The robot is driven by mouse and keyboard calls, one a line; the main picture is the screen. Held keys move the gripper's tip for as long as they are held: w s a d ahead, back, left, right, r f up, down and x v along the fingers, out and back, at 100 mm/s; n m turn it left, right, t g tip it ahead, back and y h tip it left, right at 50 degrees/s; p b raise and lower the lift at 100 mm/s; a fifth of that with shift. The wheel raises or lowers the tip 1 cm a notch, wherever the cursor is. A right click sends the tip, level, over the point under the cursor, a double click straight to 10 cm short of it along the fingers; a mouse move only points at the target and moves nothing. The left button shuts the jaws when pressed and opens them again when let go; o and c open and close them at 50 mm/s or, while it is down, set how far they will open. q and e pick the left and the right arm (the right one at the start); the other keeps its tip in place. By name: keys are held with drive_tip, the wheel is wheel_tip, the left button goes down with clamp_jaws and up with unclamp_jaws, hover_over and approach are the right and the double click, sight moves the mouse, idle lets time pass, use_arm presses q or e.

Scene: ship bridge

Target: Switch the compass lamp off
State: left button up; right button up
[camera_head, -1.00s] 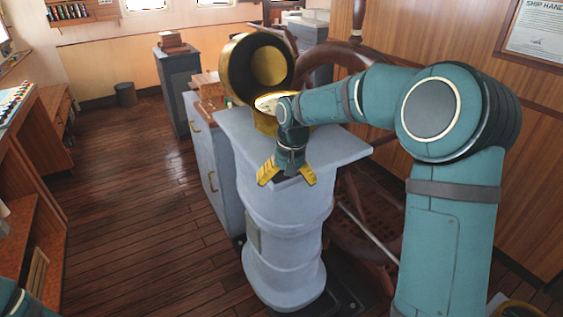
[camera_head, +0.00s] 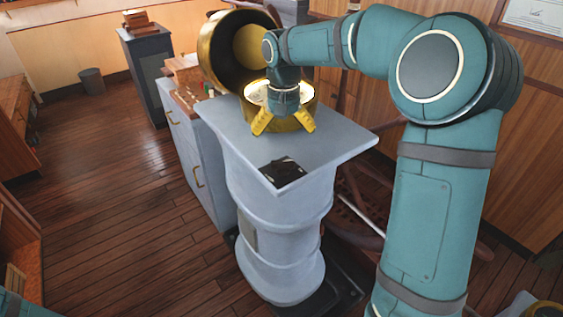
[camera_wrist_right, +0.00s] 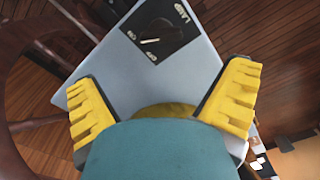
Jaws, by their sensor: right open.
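The compass lamp switch (camera_head: 283,171) is a dark square plate on the near corner of the grey binnacle top (camera_head: 335,150). In the right wrist view, the switch (camera_wrist_right: 152,32) shows a dark knob with a white mark and the words LAMP, ON and OFF. The mark lies towards the ON side. The brass compass (camera_head: 305,101) stands behind it, partly hidden by my right gripper (camera_head: 284,130). That gripper is open and empty, its yellow fingers spread between compass and switch, apart from the switch. My left gripper is out of view.
The open brass hood (camera_head: 212,55) stands behind the compass. A wooden steering wheel (camera_wrist_right: 20,105) is beside the pedestal. A grey cabinet (camera_head: 190,150) adjoins it at left. The wooden floor (camera_head: 110,200) further left is clear.

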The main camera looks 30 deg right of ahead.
sight(282, 161)
wheel_tip(282, 161, down, 10)
drive_tip(key=shift+w+f+b, duration=0.1)
drive_tip(key=shift+w+b, duration=0.05)
drive_tip(key=shift+b, duration=0.65)
drive_tip(key=c, duration=1.2)
